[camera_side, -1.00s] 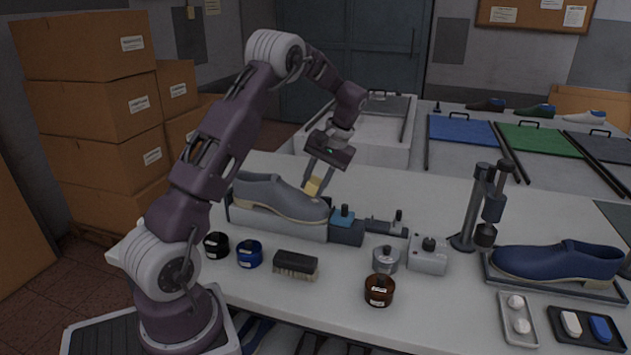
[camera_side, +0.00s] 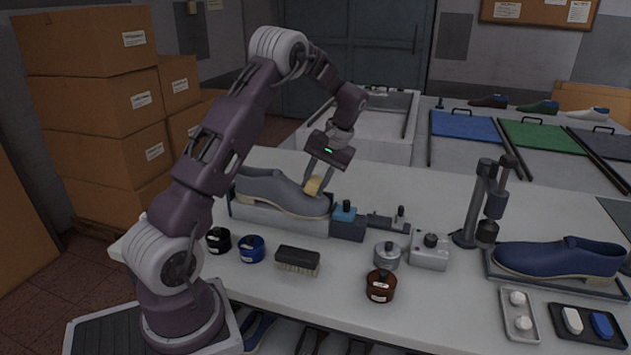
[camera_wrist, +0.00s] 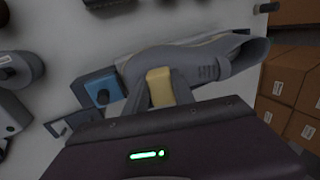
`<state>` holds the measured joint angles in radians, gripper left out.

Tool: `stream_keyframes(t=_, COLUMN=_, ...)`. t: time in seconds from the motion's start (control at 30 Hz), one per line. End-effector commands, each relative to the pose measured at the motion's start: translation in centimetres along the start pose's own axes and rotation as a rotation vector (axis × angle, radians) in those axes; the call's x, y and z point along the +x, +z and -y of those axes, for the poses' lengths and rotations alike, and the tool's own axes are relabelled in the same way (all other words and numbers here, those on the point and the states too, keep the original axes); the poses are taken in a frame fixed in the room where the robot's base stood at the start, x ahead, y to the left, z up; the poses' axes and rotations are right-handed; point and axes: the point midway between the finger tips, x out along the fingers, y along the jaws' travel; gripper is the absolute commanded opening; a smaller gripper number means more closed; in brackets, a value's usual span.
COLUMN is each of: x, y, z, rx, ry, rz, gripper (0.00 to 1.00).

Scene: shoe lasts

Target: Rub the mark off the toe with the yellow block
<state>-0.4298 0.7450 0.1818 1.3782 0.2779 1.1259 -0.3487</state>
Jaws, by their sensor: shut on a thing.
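A grey shoe (camera_side: 268,190) rests in a light holder (camera_side: 285,222) on the table, its toe to the right in the side view. It also shows in the wrist view (camera_wrist: 205,62), toe towards the left. My gripper (camera_side: 318,182) is shut on the yellow block (camera_side: 313,186), which is at the top of the toe end and appears to touch it. The wrist view also shows the yellow block (camera_wrist: 160,86) between the fingers, over the toe. I see no mark on the toe; the block and fingers cover part of it.
A blue-topped clamp (camera_side: 345,212) stands just right of the toe. In front are a brush (camera_side: 297,260), a black jar (camera_side: 218,240), a blue jar (camera_side: 251,248) and a brown jar (camera_side: 380,285). A blue shoe (camera_side: 556,258) sits at the right. The table behind the shoe is clear.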

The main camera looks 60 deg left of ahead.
Motion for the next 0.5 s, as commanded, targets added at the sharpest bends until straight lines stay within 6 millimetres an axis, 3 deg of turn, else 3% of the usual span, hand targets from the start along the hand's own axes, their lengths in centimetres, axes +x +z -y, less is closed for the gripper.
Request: stream_keyframes(t=0.5, x=0.70, y=0.01, z=-0.34, rx=0.000, ry=0.000, rz=0.001, gripper=0.00)
